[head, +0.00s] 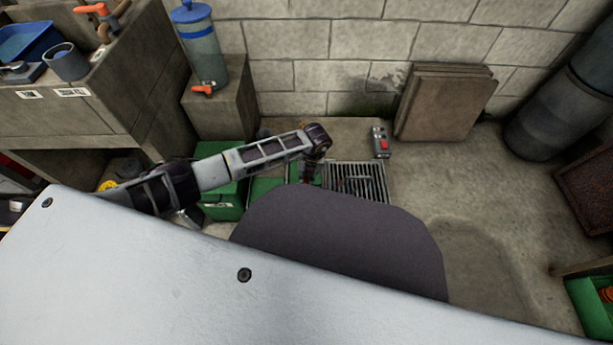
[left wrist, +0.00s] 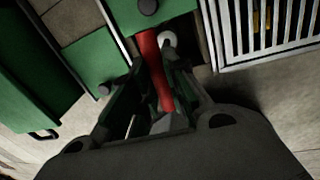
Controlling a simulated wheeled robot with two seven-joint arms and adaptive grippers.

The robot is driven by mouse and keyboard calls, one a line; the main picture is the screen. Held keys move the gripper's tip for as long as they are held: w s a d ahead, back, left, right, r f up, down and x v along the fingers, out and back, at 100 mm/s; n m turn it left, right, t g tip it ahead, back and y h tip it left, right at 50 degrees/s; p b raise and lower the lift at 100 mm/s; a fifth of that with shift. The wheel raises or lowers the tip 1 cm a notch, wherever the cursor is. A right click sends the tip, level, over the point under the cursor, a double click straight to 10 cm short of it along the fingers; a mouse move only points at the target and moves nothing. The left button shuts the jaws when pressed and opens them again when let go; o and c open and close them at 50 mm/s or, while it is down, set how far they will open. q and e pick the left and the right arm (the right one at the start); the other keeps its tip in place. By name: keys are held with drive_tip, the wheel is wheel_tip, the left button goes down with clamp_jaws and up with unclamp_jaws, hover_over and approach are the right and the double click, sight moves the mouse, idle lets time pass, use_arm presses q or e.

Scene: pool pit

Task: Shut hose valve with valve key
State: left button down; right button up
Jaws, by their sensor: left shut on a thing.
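My left gripper (left wrist: 157,72) is shut on a long red bar (left wrist: 150,50), which looks like the valve key. The bar runs from between the fingers into a dark opening beside green covers (left wrist: 96,50). A small whitish round part (left wrist: 167,40) shows in the opening, close to the bar; I cannot tell whether they touch. In the head view my left gripper (head: 310,172) points down beside the floor grate (head: 358,184), partly hidden by my own body. The hose valve cannot be made out clearly. My right gripper is out of view.
The grate lies right of the opening. A small grey device with a red part (head: 381,143) stands behind it. Brown boards (head: 442,105) lean on the block wall. A blue-lidded dispenser (head: 199,50) stands on a block at left. The floor at right is mostly clear.

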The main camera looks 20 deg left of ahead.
use_arm(q)
drive_tip(key=shift+f, duration=0.5)
idle(0.3)
drive_tip(key=shift+f+b, duration=0.55)
drive_tip(key=shift+f, duration=0.05)
idle(0.5)
drive_tip(key=shift+f, duration=0.2)
idle(0.6)
drive_tip(key=shift+f, duration=0.25)
idle(0.4)
idle(0.3)
